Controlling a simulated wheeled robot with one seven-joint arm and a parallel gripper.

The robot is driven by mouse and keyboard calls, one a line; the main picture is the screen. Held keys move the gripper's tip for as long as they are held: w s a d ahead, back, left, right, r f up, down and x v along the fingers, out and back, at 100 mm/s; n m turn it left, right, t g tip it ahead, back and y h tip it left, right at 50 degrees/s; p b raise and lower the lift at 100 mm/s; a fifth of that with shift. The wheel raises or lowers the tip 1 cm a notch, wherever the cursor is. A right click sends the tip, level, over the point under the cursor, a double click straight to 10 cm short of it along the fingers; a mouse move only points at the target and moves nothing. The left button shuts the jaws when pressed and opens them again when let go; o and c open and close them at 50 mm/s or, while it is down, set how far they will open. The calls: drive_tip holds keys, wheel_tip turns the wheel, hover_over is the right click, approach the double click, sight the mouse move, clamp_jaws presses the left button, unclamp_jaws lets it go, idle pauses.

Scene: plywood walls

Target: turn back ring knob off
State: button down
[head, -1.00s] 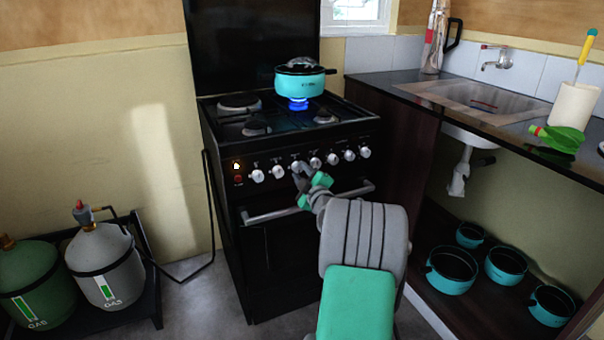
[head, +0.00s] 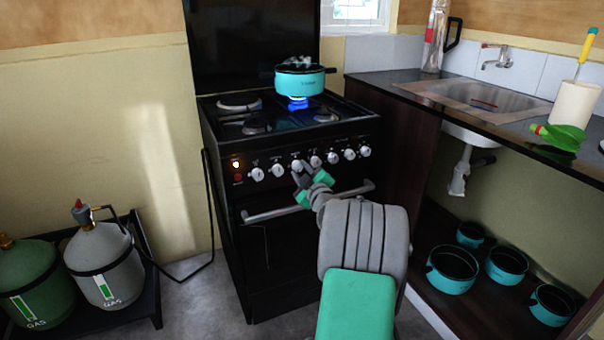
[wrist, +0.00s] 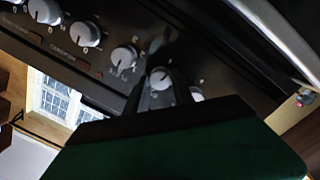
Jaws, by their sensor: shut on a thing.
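The black stove (head: 275,225) has a row of several white knobs on its front panel. My gripper (head: 299,172) is at the third knob from the left (head: 297,164). In the wrist view my gripper (wrist: 158,88) has its dark fingers either side of a white knob (wrist: 160,77), shut on it. The knob's marking is too small to read. A blue flame (head: 298,104) burns on a back burner under a turquoise pot (head: 299,80). The front left burner (head: 255,127) shows no flame.
A countertop with a sink (head: 490,98) stands right of the stove, with several turquoise pots (head: 452,271) on the shelf below. The oven handle (head: 275,215) sticks out below the knobs. Gas bottles (head: 104,265) stand at the left. Floor is clear between them and the stove.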

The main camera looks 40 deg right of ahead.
drive_tip(key=m, duration=0.3)
drive_tip(key=shift+m+b, duration=0.3)
drive_tip(key=m, duration=0.4)
drive_tip(key=shift+y, duration=0.4)
drive_tip(key=m+p, duration=0.1)
drive_tip(key=m, duration=0.3)
drive_tip(key=shift+r, duration=0.1)
drive_tip(key=m+p, duration=0.2)
drive_tip(key=m, duration=0.2)
drive_tip(key=shift+r+m+y, duration=0.1)
drive_tip(key=shift+m+y, duration=0.3)
drive_tip(key=m+p, duration=0.2)
drive_tip(key=m, duration=0.2)
drive_tip(key=shift+y+p, duration=0.3)
drive_tip(key=shift+p, duration=0.1)
drive_tip(key=m+p, duration=0.2)
drive_tip(key=m, duration=0.1)
drive_tip(key=shift+d+m, duration=0.1)
drive_tip(key=shift+m, duration=0.2)
drive_tip(key=m+p, duration=0.3)
drive_tip(key=m, duration=0.2)
drive_tip(key=shift+t, duration=0.4)
drive_tip(key=shift+m+p, duration=0.85)
drive_tip(key=shift+m, duration=0.65)
